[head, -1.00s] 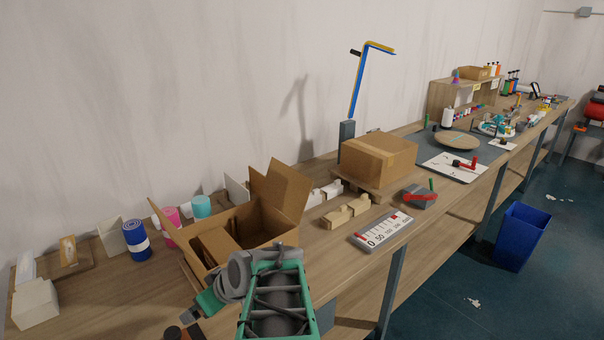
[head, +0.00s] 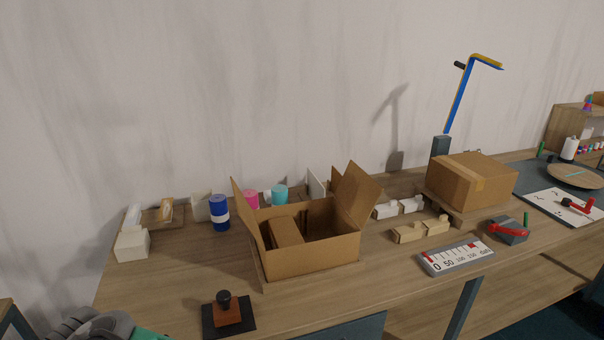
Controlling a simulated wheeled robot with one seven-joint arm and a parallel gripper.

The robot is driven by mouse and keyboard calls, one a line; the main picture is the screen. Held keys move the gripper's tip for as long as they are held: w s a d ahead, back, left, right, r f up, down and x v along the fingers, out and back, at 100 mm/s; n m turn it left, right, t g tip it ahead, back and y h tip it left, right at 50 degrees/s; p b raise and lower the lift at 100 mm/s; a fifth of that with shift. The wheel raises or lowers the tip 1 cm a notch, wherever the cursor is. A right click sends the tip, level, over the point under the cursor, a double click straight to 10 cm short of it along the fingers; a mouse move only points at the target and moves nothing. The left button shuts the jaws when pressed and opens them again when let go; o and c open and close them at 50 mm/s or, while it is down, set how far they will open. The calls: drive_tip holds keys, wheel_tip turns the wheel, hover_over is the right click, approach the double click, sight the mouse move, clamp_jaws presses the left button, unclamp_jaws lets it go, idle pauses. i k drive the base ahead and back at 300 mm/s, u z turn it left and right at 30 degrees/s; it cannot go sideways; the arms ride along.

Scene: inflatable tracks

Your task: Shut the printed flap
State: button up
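An open cardboard box (head: 312,257) stands on the workbench in the middle of the head view. Its left flap (head: 246,208) stands up and leans outward. Its right flap (head: 363,195) also stands up, with another raised flap (head: 338,180) behind it. I see no print on any flap from here. A brown carton-like item (head: 286,231) lies inside the box. A grey and green part of my arm shows at the bottom left corner, well apart from the box. My gripper is not in view.
A stamp (head: 226,309) on a dark pad sits in front of the box. Blue (head: 219,213), pink and teal rolls stand behind it. A closed carton (head: 470,182), wooden blocks (head: 420,230) and a scale-marked plate (head: 456,256) are to the right. The bench front is mostly clear.

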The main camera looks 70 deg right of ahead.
sight(359, 194)
drive_tip(key=u, duration=0.3)
drive_tip(key=i, duration=0.55)
drive_tip(key=z, duration=0.05)
drive_tip(key=k, duration=1.6)
drive_tip(key=z, duration=1.35)
